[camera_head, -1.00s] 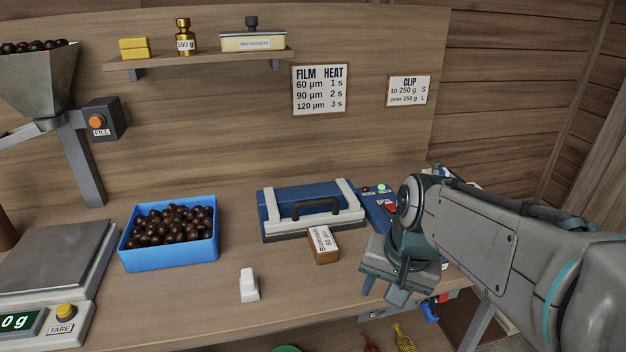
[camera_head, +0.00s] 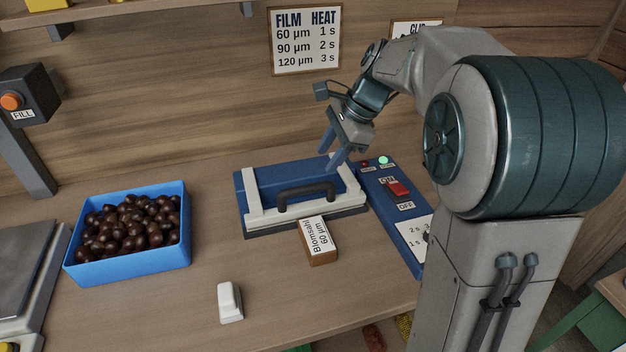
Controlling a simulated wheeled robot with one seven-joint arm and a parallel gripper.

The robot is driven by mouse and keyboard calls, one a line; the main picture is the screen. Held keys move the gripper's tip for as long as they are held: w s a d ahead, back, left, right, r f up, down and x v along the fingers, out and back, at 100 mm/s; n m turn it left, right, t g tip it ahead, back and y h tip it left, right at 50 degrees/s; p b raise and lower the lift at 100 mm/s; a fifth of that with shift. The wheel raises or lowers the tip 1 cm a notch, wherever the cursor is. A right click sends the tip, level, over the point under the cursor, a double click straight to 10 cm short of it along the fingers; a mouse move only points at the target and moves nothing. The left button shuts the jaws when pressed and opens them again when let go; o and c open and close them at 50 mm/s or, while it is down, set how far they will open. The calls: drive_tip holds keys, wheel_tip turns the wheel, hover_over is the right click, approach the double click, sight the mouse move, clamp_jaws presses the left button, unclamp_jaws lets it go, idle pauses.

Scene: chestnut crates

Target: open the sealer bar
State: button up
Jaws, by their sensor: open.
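The sealer (camera_head: 270,178) sits on the bench in the head view, blue with white side strips. Its bar lies down flat, and a dark arched handle (camera_head: 306,192) stands along its front edge. A blue control panel (camera_head: 398,215) is at its right, with a red switch, a lit green lamp and a dark red lamp. My gripper (camera_head: 333,152) is open and empty, its two blue-grey fingers pointing down above the sealer's back right corner. It is behind and right of the handle and apart from it. Whether a fingertip touches the sealer I cannot tell.
A blue box of chestnuts (camera_head: 126,268) is at the left, beside the scale (camera_head: 30,270). A white stamp-like piece (camera_head: 230,302) stands on the clear front bench.

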sight(309, 186)
drive_tip(key=x, duration=0.9)
drive_tip(key=shift+w+a+f, duration=0.1)
drive_tip(key=shift+a+f, duration=0.05)
drive_tip(key=shift+f, duration=0.15)
clamp_jaws()
